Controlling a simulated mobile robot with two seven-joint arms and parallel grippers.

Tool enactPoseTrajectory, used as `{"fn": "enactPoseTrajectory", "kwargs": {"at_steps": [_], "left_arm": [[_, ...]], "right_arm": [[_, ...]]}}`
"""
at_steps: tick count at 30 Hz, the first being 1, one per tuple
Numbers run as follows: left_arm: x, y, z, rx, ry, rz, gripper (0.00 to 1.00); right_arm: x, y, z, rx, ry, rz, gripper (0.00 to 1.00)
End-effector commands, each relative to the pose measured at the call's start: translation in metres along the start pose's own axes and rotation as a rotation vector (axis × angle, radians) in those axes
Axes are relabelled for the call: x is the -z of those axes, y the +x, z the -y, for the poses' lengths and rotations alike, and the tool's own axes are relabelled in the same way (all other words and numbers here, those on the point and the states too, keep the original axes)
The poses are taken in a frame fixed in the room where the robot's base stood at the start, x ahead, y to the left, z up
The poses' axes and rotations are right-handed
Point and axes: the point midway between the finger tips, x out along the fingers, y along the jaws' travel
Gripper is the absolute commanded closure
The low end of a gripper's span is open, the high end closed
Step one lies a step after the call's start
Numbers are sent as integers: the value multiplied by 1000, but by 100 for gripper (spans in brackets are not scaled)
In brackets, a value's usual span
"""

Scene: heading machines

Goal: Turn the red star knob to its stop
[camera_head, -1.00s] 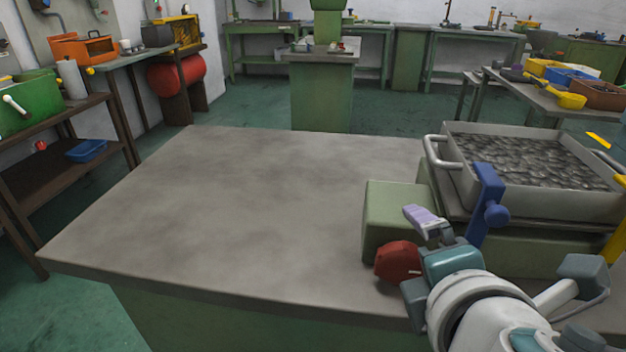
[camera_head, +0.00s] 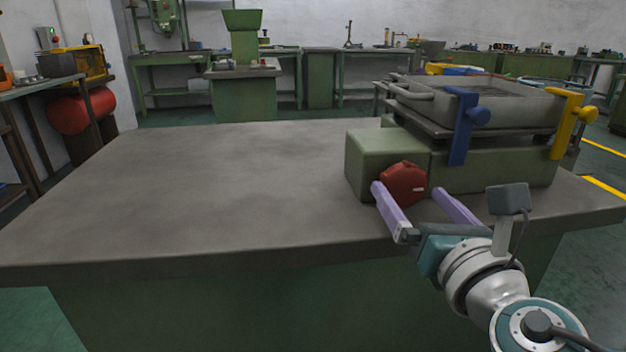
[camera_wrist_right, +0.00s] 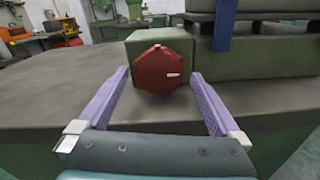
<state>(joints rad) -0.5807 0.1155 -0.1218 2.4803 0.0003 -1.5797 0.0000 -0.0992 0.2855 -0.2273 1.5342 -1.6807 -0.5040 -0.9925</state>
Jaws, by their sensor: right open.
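The red star knob (camera_head: 404,184) sits on the front face of a green block (camera_head: 372,165) at the right of the bench. A short white mark on it points right. In the right wrist view the knob (camera_wrist_right: 161,70) is ahead, near the middle. My right gripper (camera_head: 408,188) is open, its two purple fingers spread wide. In the right wrist view its fingers (camera_wrist_right: 160,76) stand left and right of the knob, with a gap on each side. The fingers do not touch the knob there. My left gripper is not in view.
A grey tray (camera_head: 500,105) rests on the green machine beside the knob. A blue clamp (camera_head: 462,128) and a yellow clamp (camera_head: 565,125) stand at its front. The grey bench top (camera_head: 200,190) left of the knob is clear.

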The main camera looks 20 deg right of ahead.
Motion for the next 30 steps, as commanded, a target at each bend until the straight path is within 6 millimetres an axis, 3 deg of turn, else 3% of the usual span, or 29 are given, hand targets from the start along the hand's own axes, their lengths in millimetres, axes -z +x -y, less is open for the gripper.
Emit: {"fn": "enactPoseTrajectory", "kwargs": {"at_steps": [6,14,30], "left_arm": [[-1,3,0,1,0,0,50],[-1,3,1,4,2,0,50],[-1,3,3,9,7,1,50]], "right_arm": [[0,20,0,0,1,1,0],[0,21,0,0,2,-1,0],[0,21,0,0,2,0,58]]}}
